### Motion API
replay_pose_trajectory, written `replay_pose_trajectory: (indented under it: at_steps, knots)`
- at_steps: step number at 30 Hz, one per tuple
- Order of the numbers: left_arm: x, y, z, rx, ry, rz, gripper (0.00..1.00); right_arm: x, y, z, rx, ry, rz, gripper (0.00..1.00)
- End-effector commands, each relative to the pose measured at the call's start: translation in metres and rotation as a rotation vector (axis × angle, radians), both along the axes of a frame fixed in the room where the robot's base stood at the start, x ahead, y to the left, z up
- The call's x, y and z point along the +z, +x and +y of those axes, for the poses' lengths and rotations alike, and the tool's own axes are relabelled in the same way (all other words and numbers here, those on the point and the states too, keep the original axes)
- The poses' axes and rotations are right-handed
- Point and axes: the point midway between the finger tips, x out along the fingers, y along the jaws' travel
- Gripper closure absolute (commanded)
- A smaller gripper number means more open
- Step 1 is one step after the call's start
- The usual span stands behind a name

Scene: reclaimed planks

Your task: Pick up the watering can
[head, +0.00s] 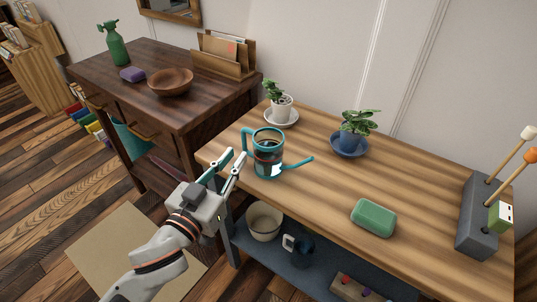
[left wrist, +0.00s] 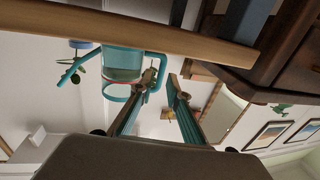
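The watering can (head: 268,158) is a teal and glassy dark-bodied vessel with a handle on its left and a thin spout to the right. It stands upright near the left end of the light wooden table (head: 310,172). My left gripper (head: 231,152) is open and empty just left of the can's handle. In the left wrist view the picture is turned over; the can (left wrist: 122,66) shows beyond the fingertips (left wrist: 166,72), its handle close to one finger. I cannot tell whether they touch. My right gripper is not in view.
A white-potted plant (head: 281,107) and a blue-potted plant (head: 352,134) stand behind the can. A green soap-like block (head: 374,217) and a grey tool holder (head: 478,218) are to the right. A dark cabinet (head: 188,115) stands left. A lower shelf holds a bowl (head: 264,221) and mug (head: 301,249).

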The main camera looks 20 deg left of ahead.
Motion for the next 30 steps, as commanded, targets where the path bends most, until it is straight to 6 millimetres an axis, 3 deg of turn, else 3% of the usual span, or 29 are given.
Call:
replay_pose_trajectory:
  at_steps: [18, 29, 30]
  knots:
    - [-0.003, 0.057, -0.005, 0.000, 0.003, 0.004, 0.84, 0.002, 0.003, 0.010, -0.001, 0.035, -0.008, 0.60]
    - [-0.001, 0.064, -0.006, 0.001, 0.001, 0.002, 0.84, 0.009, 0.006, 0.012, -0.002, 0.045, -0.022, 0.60]
    - [-0.001, 0.064, -0.006, 0.001, 0.001, 0.002, 0.89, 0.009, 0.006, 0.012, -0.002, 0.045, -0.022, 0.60]
